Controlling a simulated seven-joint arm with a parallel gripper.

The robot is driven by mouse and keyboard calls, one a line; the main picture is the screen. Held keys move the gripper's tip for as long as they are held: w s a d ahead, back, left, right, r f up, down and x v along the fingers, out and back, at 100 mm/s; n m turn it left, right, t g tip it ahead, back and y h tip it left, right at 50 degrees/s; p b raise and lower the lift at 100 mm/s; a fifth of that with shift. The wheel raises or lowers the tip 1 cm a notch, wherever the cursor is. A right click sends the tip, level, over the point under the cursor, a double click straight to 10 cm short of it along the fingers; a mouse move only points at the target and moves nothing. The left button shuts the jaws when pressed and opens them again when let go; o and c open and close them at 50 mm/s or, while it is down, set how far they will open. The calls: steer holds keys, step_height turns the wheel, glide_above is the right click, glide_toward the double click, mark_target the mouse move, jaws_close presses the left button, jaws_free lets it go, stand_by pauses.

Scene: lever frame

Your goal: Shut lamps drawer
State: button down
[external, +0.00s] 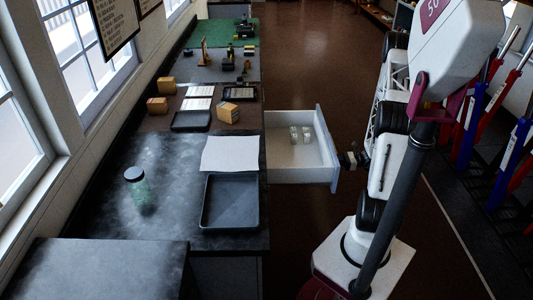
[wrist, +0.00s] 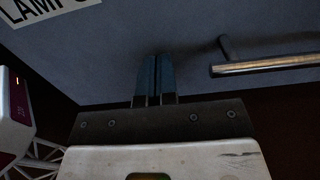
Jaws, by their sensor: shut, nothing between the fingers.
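The lamps drawer (external: 300,177) is pulled out from the right side of the bench, with small clear bulb-like items (external: 300,133) inside it. Its front panel (external: 327,150) faces my arm. In the wrist view the front panel (wrist: 125,45) fills most of the picture, with a partly cut-off label reading "LAMP" (wrist: 45,8) at upper left and a bar handle (wrist: 265,65) at right. My gripper (external: 345,160) is just outside the front panel. Its fingers (wrist: 154,75) are shut and empty, to the left of the handle; I cannot tell whether they touch the panel.
The dark bench (external: 100,200) carries an empty black tray (external: 207,222), a white sheet (external: 230,153), a green-tinted jar (external: 137,190) and wooden blocks (external: 229,112). A rack with red and blue poles (external: 470,115) stands at right. The brown floor (external: 305,65) behind the drawer is clear.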

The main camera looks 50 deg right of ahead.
mark_target(291, 162)
steer(key=shift+w+a, duration=0.25)
steer(key=shift+a, duration=0.05)
steer(key=shift+w+a, duration=0.1)
steer(key=shift+w, duration=0.05)
stand_by(0.3)
steer(key=x, duration=3.6)
steer(key=shift+w+a+f, duration=0.15)
steer(key=shift+w+a, duration=0.05)
steer(key=shift+a, duration=0.1)
steer(key=shift+w+a, duration=0.45)
steer(key=shift+w, duration=0.1)
steer(key=shift+w, duration=0.15)
steer(key=shift+d, duration=0.1)
steer(key=shift+v, duration=7.35)
